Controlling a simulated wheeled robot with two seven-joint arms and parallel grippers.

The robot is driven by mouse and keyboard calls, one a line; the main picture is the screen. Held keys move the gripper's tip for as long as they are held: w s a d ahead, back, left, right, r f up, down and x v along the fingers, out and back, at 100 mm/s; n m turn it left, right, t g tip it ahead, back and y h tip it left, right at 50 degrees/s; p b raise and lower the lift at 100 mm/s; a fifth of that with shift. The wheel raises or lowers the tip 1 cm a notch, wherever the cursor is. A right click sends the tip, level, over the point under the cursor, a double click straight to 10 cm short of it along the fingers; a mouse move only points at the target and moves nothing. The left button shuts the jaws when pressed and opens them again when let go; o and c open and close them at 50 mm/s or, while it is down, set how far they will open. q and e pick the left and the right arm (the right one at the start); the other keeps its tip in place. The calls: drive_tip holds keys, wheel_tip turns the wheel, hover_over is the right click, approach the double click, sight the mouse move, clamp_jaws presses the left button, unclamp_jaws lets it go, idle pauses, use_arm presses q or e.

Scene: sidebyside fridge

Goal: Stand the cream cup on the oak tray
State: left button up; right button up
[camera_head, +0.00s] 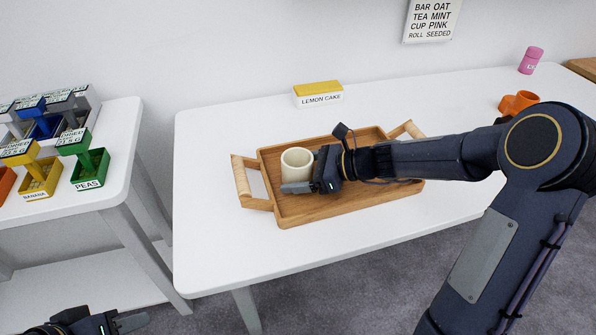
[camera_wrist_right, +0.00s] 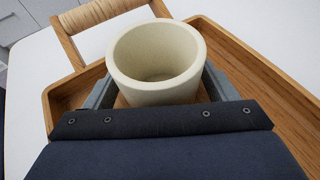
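The cream cup (camera_head: 297,163) is upright at the left part of the oak tray (camera_head: 335,208), inside its rim. In the right wrist view the cup (camera_wrist_right: 156,62) sits between the two fingers of my right gripper (camera_wrist_right: 157,92), one finger along each side, and the tray (camera_wrist_right: 262,75) lies beneath and around it. My right gripper also shows in the head view (camera_head: 305,178), low over the tray. Whether the fingers press on the cup and whether its base touches the tray are hidden. My left gripper (camera_head: 128,322) is at the bottom left, away from the table, partly cut off.
A lemon cake box (camera_head: 318,95) stands behind the tray. An orange cup (camera_head: 518,102) and a pink jar (camera_head: 531,60) are at the far right. A side table with bins, including a green peas bin (camera_head: 91,169), stands left. The front tabletop is clear.

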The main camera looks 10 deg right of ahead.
drive_tip(key=shift+o, duration=0.5)
drive_tip(key=shift+r, duration=0.15)
drive_tip(key=shift+d+r, duration=0.15)
drive_tip(key=p+v, duration=0.2)
drive_tip(key=v, duration=0.9)
drive_tip(key=shift+s+r, duration=0.15)
drive_tip(key=shift+s, duration=0.05)
drive_tip(key=s+a+n+h, duration=0.2)
drive_tip(key=s+n+h, duration=0.6)
drive_tip(key=s+n, duration=1.3)
drive_tip(key=shift+s+a+f+n+g, duration=0.35)
drive_tip(key=shift+s+f+n, duration=0.1)
drive_tip(key=shift+s, duration=0.3)
